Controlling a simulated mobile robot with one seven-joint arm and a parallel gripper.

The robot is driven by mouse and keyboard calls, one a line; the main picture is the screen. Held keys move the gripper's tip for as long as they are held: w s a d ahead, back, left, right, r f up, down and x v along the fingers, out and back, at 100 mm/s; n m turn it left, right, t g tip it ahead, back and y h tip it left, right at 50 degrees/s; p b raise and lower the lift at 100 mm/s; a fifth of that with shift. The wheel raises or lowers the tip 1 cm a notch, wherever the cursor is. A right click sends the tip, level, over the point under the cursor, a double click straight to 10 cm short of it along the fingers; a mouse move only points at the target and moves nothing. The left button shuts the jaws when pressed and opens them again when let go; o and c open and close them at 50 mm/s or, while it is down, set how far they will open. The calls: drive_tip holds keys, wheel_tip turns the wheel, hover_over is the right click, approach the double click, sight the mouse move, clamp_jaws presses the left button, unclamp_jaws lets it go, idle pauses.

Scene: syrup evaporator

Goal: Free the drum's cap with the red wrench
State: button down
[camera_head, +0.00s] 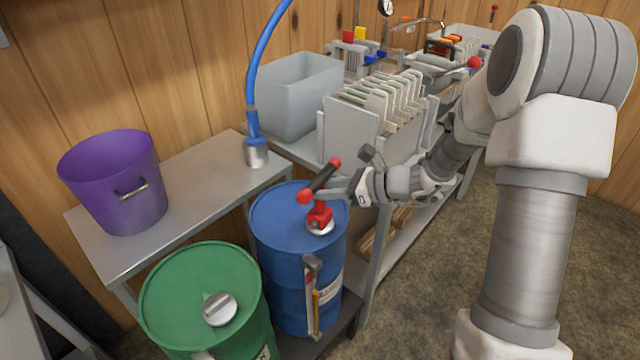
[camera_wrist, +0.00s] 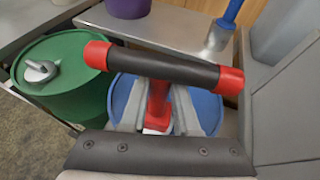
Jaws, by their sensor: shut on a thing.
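The red wrench (camera_head: 320,217) has a black T-handle with red ends (camera_wrist: 163,64). It stands upright on the blue drum (camera_head: 275,215), with its foot at the silver cap (camera_head: 321,229) on the drum's top. The wrench hides part of the cap, and I cannot tell how fully it is seated. My gripper (camera_head: 340,190) comes in from the right and is shut on the wrench's red shaft, just below the handle. In the wrist view my gripper's fingers (camera_wrist: 155,120) stand on both sides of the shaft, over the blue drum top (camera_wrist: 205,103).
A green drum (camera_head: 205,290) with a silver cap stands at the front left. A purple bucket (camera_head: 115,185) stands on the metal table (camera_head: 185,205). A blue hose (camera_head: 252,100) ends in a metal fitting there. A grey bin (camera_head: 295,95) and a filter press (camera_head: 375,115) stand close behind the blue drum.

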drive_tip(key=shift+r+n+g+p, duration=0.15)
drive_tip(key=shift+n+g+p, duration=0.25)
drive_tip(key=shift+g, duration=0.1)
drive_tip(key=shift+n+g+y+p, duration=0.5)
drive_tip(key=shift+n+g+p, duration=0.5)
drive_tip(key=shift+n+g, duration=0.4)
drive_tip(key=shift+g, duration=0.2)
drive_tip(key=shift+p, duration=0.35)
drive_tip(key=n+g+p, duration=0.1)
drive_tip(key=n+g, duration=0.1)
drive_tip(key=shift+w+g, duration=0.1)
drive_tip(key=shift+g, duration=0.3)
drive_tip(key=n+g, duration=0.2)
drive_tip(key=shift+n+g+h+p, duration=0.3)
drive_tip(key=shift+n+g+p, duration=0.1)
drive_tip(key=shift+n+g, duration=0.5)
